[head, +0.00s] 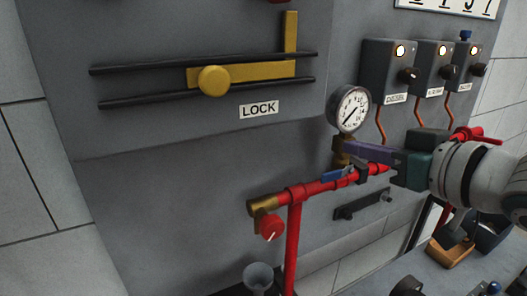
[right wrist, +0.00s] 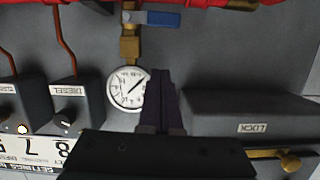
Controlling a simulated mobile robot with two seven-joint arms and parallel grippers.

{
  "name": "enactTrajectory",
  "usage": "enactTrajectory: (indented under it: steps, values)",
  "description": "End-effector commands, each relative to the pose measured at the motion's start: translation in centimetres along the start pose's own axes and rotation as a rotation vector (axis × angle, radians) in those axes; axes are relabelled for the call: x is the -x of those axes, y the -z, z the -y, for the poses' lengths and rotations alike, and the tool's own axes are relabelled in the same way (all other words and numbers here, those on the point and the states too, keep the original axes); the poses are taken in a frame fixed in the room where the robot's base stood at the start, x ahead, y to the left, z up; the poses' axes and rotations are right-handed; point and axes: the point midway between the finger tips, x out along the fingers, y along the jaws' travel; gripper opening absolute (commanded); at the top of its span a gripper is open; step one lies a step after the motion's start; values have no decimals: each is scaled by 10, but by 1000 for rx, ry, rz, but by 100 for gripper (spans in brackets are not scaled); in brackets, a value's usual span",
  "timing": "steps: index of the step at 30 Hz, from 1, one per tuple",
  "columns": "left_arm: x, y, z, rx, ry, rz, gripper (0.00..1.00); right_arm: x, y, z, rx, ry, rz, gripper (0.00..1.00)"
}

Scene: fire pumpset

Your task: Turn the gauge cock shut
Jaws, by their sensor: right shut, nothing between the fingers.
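The gauge cock's blue lever (head: 334,174) sits below the round pressure gauge (head: 349,108), by the brass stem and just above the red pipe. The lever lies roughly along the pipe, crosswise to the stem. In the right wrist view, which is upside down, the blue lever (right wrist: 163,19) points right from the brass stem (right wrist: 130,46), with the gauge (right wrist: 126,88) below. My right gripper (head: 347,147) is shut and empty, its purple fingertips in front of the stem and above the lever. Contact with the stem cannot be told. In the wrist view, the fingers (right wrist: 161,76) partly cover the gauge's edge. My left gripper is not in view.
The red pipe (head: 322,186) ends in a brass fitting with a red knob (head: 270,228). A funnel (head: 258,276) stands below. Switch boxes (head: 388,68) with lit lamps are at the upper right. A yellow sliding bolt (head: 240,76) is on the left panel above the LOCK label.

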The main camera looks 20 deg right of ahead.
Motion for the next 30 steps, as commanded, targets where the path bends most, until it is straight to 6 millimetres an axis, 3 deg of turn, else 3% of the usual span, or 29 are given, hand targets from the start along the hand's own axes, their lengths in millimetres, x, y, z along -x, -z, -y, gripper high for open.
enactTrajectory:
  steps: [5,12,26,30]
  values:
    - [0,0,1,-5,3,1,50,-28,-2,0,-1,-1,0,0]
    - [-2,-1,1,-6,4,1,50,-33,-34,0,-1,0,0,0]
    - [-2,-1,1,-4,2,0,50,-34,-40,1,3,0,-1,0]
    - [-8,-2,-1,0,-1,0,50,-37,-51,2,58,-16,-1,0]
